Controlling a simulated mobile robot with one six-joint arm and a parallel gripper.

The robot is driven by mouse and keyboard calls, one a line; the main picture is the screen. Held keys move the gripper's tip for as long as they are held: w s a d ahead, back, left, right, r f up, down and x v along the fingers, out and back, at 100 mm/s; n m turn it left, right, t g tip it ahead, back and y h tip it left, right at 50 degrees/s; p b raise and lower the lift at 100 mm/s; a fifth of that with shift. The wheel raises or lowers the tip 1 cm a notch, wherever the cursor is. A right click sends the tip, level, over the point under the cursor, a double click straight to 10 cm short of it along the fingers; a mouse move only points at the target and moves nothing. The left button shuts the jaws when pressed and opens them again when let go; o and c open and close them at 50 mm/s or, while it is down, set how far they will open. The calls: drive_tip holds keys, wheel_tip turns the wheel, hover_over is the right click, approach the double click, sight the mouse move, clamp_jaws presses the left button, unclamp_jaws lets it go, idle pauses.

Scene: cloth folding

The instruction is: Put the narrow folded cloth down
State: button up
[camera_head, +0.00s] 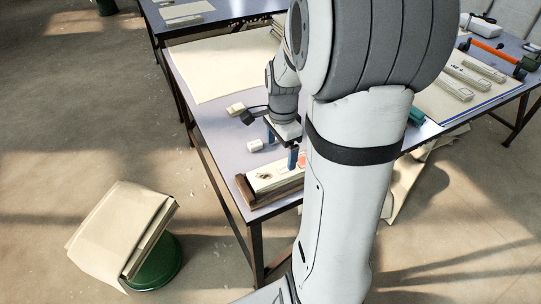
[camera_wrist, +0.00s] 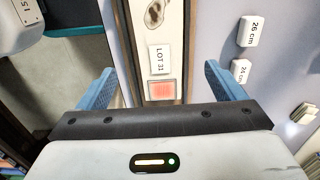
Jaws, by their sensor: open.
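A narrow cream strip (camera_head: 268,175), which looks like the folded cloth, lies at the near corner of the table with brown wooden edging beside it. In the wrist view the strip (camera_wrist: 160,92) carries an ear picture, a "LOT 31" label and a red square. A brown wooden edge (camera_wrist: 190,40) runs along its side. My gripper (camera_head: 281,148) is open above the strip. In the wrist view its blue fingers (camera_wrist: 160,72) stand apart, one on each side of the strip, holding nothing. My arm hides the strip's right end in the head view.
White blocks marked "26 cm" (camera_wrist: 248,30) and "24 cm" (camera_wrist: 241,72) stand right of the strip in the wrist view. A large cream sheet (camera_head: 215,70) lies farther back on the table. A green stool (camera_head: 160,265) bearing cream boards stands on the floor at left.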

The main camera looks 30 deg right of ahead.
sight(282, 169)
drive_tip(key=f, duration=0.4)
drive_tip(key=f+b, duration=0.1)
drive_tip(key=f, duration=0.2)
drive_tip(key=shift+d+f, duration=0.2)
drive_tip(key=shift+f, duration=0.15)
drive_tip(key=shift+c, duration=0.4)
drive_tip(key=c, duration=1.1)
